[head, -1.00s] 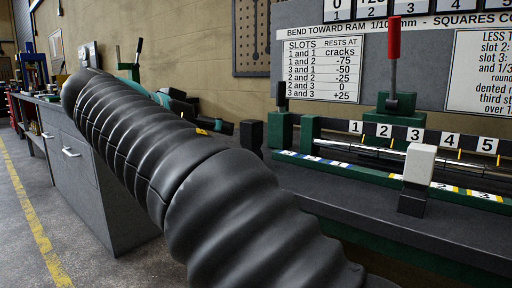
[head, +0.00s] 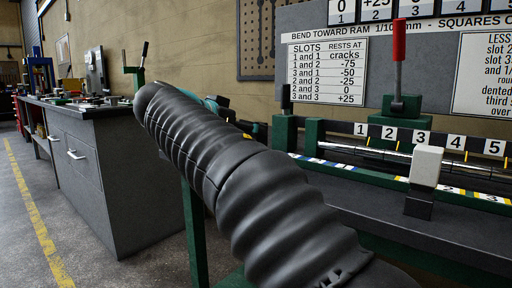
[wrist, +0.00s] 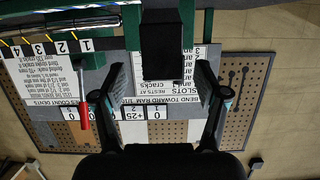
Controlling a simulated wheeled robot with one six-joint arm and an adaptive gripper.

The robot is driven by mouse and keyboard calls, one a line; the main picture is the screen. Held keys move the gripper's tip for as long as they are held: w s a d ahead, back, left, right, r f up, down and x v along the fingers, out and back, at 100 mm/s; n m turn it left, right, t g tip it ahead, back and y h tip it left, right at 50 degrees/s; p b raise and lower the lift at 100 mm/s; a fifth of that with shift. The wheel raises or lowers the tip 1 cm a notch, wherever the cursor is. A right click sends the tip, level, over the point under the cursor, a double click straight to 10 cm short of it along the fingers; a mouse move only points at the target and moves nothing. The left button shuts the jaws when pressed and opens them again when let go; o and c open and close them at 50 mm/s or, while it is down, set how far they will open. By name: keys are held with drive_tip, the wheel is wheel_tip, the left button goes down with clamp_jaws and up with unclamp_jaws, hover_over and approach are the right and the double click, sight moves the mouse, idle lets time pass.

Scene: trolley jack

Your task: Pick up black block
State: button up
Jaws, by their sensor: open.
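The black block (wrist: 162,52) is at the top middle of the wrist view, which is upside down. It stands beside green parts of the bench fixture. My gripper (wrist: 160,67) is open, with one dark finger on each side of the block in the picture. Gaps show between the block and both fingers, and nothing is held. In the head view my black-sleeved arm hides the block and most of the gripper; only a bit of it (head: 256,131) shows beyond the sleeve.
The green fixture (head: 313,133) carries a numbered strip (head: 420,137) and metal bars. A white block (head: 426,166) on a dark base stands at its front. A red-handled lever (head: 398,45) rises behind. A grey cabinet (head: 85,165) stands left.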

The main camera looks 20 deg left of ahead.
drive_tip(key=x, duration=0.3)
drive_tip(key=shift+w+d, duration=0.1)
drive_tip(key=shift+w, duration=0.3)
clamp_jaws()
drive_tip(key=shift+r, duration=0.1)
drive_tip(key=shift+r, duration=0.1)
wheel_tip(320, 180, up, 18)
drive_tip(key=p, duration=1)
